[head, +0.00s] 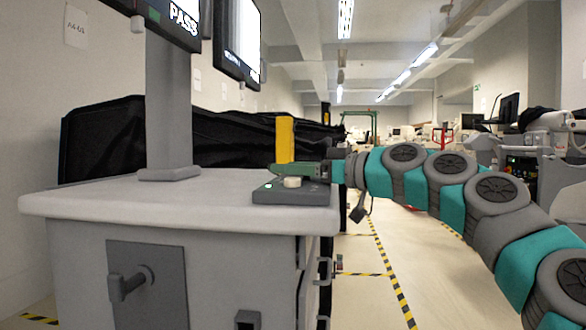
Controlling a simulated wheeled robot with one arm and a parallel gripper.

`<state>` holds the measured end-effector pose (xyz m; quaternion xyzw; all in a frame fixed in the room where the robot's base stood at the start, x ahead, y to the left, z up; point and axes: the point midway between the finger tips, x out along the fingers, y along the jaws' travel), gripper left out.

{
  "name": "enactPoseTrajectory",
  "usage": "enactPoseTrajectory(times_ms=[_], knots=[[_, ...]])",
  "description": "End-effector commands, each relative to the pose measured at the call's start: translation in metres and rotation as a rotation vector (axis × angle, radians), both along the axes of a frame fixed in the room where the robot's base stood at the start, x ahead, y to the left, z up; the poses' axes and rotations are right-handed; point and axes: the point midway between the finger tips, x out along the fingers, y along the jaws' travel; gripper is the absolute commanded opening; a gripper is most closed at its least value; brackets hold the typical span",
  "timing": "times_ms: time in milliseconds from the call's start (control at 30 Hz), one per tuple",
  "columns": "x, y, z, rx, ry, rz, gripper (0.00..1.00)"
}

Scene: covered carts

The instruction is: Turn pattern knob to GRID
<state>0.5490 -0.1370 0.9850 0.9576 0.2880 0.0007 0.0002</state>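A grey control box (262,196) lies on the right end of the light grey cabinet top (110,200). A small pale round knob (292,182) stands on the box, with a small light spot to its left. No GRID label can be read from here. My gripper (290,169) reaches in from the right, low over the box, close above or behind the knob. Whether it touches the knob, and whether its fingers are apart, is too small to tell. A monitor (170,14) above the cabinet shows "PASS"; a second screen (238,40) beside it is too slanted to read.
A grey post (168,110) rises from the cabinet top. A yellow upright (285,138) and black covers (225,140) stand behind. The cabinet front has a handle (130,285). Striped floor tape (385,260) marks the aisle at right.

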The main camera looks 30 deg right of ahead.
Motion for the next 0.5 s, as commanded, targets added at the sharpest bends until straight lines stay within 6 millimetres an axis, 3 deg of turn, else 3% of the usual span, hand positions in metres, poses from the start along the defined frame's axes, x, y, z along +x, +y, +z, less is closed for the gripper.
enactPoseTrajectory(times_ms=[67,500], knots=[[-0.0001,-0.0001,-0.0001,0.000,0.000,0.000,0.53],[-0.0002,-0.0001,-0.0002,-0.001,0.001,0.000,0.04]])
